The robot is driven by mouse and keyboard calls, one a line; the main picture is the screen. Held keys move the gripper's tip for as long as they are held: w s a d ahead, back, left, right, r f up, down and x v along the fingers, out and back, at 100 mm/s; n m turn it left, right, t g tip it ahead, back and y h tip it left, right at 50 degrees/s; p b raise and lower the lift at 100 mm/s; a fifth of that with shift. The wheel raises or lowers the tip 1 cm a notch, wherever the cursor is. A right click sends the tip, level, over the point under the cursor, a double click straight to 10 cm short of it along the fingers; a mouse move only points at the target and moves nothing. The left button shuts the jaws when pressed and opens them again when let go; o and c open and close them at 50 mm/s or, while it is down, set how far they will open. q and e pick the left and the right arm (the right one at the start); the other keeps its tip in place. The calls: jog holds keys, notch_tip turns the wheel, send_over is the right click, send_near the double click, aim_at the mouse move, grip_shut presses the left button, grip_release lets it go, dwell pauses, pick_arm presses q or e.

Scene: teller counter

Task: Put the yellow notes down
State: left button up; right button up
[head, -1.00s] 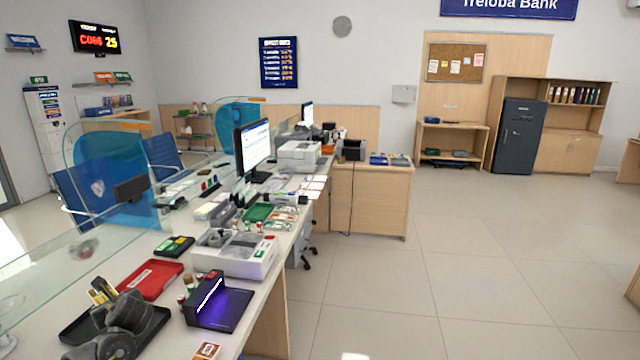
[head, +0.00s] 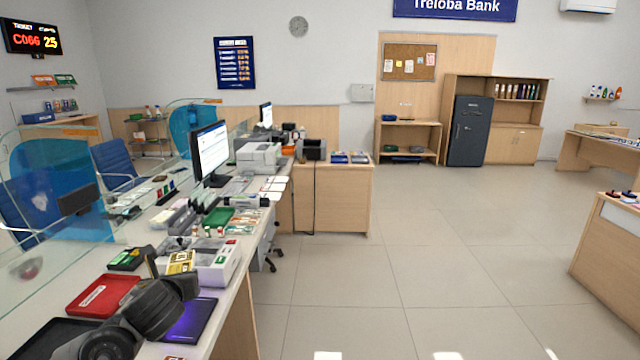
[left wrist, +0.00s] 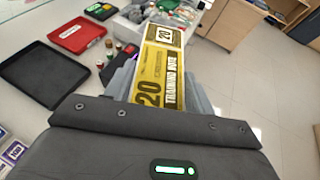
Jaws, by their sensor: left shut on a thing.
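My left gripper (head: 168,268) is shut on the yellow notes (head: 181,262) and holds them above the counter, near the front of a white-grey box with compartments (head: 222,266). In the left wrist view the notes (left wrist: 160,72) stick out from between the fingers, marked "20" and "TRAINING NOTE". A red tray (head: 98,293) and a black tray (head: 45,338) lie on the counter to the left of my arm; the black tray also shows empty in the left wrist view (left wrist: 42,75). My right gripper is in neither view.
A purple-lit device (head: 193,322) is partly hidden behind my left arm. A dark box with a green and yellow top (head: 130,258), a green tray (head: 217,217) and a monitor (head: 209,150) stand further along the counter. A glass screen edges its left side. Open floor (head: 420,270) lies to the right.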

pick_arm(q)
jog(key=s+d+r+m+t+h, duration=0.1)
jog(key=s+d+r+m+h, duration=0.15)
jog(key=d, duration=0.45)
jog(key=s+d+r+m+h, duration=0.2)
jog(key=s+d+r+h, duration=0.15)
jog(key=d, duration=0.35)
notch_tip(320, 180, down, 10)
jog(key=y+b, duration=0.1)
jog(key=b, duration=0.8)
jog(key=shift+s+b, duration=0.2)
jog(key=shift+b, duration=0.1)
